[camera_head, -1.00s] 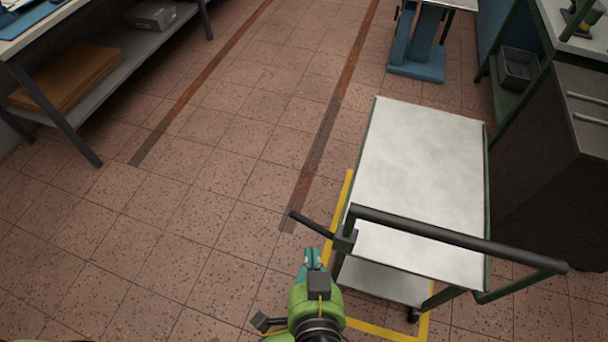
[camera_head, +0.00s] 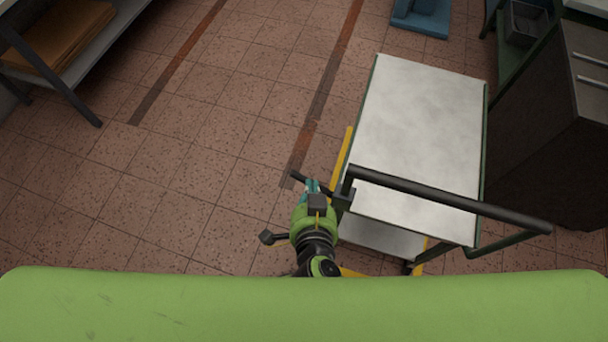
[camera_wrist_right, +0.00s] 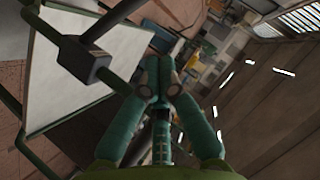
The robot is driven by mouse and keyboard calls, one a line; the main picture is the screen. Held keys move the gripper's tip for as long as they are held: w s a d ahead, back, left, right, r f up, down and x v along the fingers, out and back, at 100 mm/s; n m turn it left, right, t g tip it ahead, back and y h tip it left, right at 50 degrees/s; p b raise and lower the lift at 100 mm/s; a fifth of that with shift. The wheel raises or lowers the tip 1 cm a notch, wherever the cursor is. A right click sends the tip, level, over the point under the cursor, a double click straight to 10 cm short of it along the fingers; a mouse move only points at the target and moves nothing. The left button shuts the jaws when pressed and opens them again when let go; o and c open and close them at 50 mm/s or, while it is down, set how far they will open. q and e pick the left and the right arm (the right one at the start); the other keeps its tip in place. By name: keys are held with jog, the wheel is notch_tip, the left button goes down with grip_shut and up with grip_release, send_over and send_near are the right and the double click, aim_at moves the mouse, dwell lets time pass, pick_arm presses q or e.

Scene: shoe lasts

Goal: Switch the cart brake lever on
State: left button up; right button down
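The cart (camera_head: 420,130) has a pale top, a green frame and a black push handle (camera_head: 440,198). The brake lever (camera_head: 299,177) is a thin black rod that juts up and left from a dark block (camera_head: 343,198) at the cart's near left corner. My right gripper (camera_head: 311,186) has its teal fingers right at the lever and covers part of it. In the wrist view the fingertips (camera_wrist_right: 159,80) are close together, and the dark block (camera_wrist_right: 84,60) is up and left of them. I cannot tell whether they touch the lever. My left gripper is not in view.
A dark cabinet (camera_head: 555,130) stands close to the cart's right side. A workbench with a shelf (camera_head: 90,55) is at the upper left. Yellow floor marking (camera_head: 341,165) runs beside the cart. The tiled floor (camera_head: 190,180) left of the cart is clear.

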aim_at(304, 181)
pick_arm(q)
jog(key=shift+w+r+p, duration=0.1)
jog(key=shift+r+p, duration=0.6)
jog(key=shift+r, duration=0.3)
pick_arm(e)
jog(key=shift+w+a+f, duration=0.3)
jog(key=shift+w+f, duration=0.45)
jog(key=shift+f, duration=0.1)
jog(key=shift+w+a+f, duration=0.25)
jog(key=shift+w+f, duration=0.5)
jog(key=shift+f, duration=0.1)
jog(key=shift+w+a+f, duration=0.3)
jog(key=shift+w+f, duration=0.45)
jog(key=shift+f, duration=0.1)
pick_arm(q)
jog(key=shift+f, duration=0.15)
pick_arm(e)
jog(key=shift+f+b, duration=0.15)
jog(key=shift+b, duration=0.15)
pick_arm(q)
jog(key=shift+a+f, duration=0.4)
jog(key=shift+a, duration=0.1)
pick_arm(e)
jog(key=shift+a+f+h, duration=0.2)
jog(key=shift+a+h, duration=0.1)
jog(key=shift+a, duration=0.05)
